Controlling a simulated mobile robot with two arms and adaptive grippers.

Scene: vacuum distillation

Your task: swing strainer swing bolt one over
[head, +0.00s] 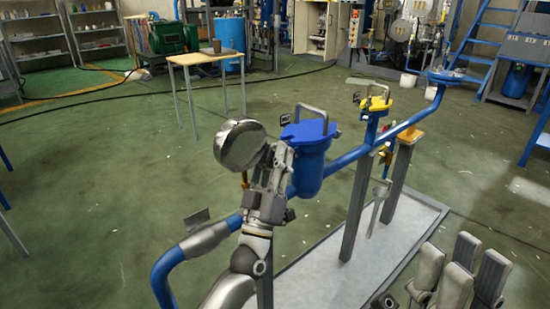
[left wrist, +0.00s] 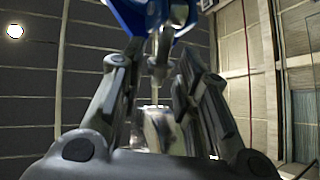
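The blue strainer (head: 309,170) stands upright in the pipe run, with a flat blue lid (head: 308,131) and a metal bail handle on top. My left gripper (head: 280,160) is at its left side, close to the lid's edge. In the left wrist view its fingers (left wrist: 158,75) are apart. A thin upright metal piece (left wrist: 160,48), which looks like a swing bolt, shows between them below a blue lug (left wrist: 137,14). I cannot tell whether a finger touches it. In the head view the gripper hides that bolt. My right gripper (head: 462,268) is low at the right; its opening is unclear.
A round silver gauge (head: 240,145) stands just left of my left gripper. Blue pipe (head: 345,160) runs right to a yellow-topped fitting (head: 376,104). Grey posts (head: 356,205) stand on a pale base plate (head: 335,262). A small table (head: 204,58) stands behind; floor between is open.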

